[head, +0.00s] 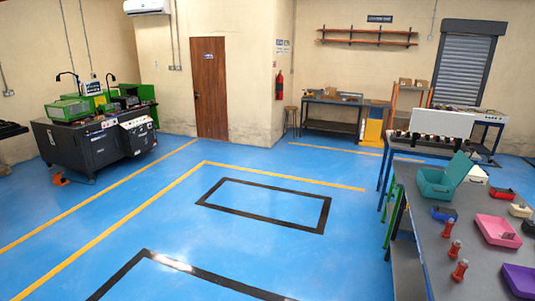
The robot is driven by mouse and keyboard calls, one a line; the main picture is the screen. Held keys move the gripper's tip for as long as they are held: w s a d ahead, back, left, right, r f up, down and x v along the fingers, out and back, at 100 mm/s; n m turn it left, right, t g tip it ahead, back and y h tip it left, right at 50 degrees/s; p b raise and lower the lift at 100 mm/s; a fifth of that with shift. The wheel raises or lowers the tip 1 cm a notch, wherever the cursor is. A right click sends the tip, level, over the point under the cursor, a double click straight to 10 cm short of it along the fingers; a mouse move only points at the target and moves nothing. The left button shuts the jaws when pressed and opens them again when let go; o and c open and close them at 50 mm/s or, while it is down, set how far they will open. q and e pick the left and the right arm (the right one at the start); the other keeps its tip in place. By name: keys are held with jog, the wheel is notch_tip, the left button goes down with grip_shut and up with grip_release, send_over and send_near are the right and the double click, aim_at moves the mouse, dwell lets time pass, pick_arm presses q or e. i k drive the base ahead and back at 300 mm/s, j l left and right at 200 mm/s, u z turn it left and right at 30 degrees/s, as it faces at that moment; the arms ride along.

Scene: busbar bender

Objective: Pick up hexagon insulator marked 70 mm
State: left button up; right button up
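Three small red upright pieces, which look like insulators, stand in a row near the left edge of the grey workbench (425,235) at the right. The far red piece (448,228), the middle red piece (455,250) and the near red piece (460,270) stand apart from each other. They are too small to read any marking or to confirm a hexagon shape, so I cannot tell which is the 70 mm one. Neither of my grippers shows in the head view.
The bench also holds an open teal box (436,183), a pink tray (497,231), a purple tray (520,279) and a blue bin (444,213). A dark bending machine (90,145) stands at the left. The blue floor (180,230) between is clear.

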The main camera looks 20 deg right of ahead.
aim_at(453, 252)
jog(key=i+l+z, duration=0.15)
jog(key=i+z, duration=0.15)
jog(key=z, duration=0.2)
jog(key=i+z, duration=0.35)
jog(key=z, duration=0.15)
jog(key=i+z, duration=0.45)
jog(key=i+j+z, duration=0.2)
jog(key=z, duration=0.3)
jog(key=i+j+z, duration=0.25)
jog(key=z, duration=0.25)
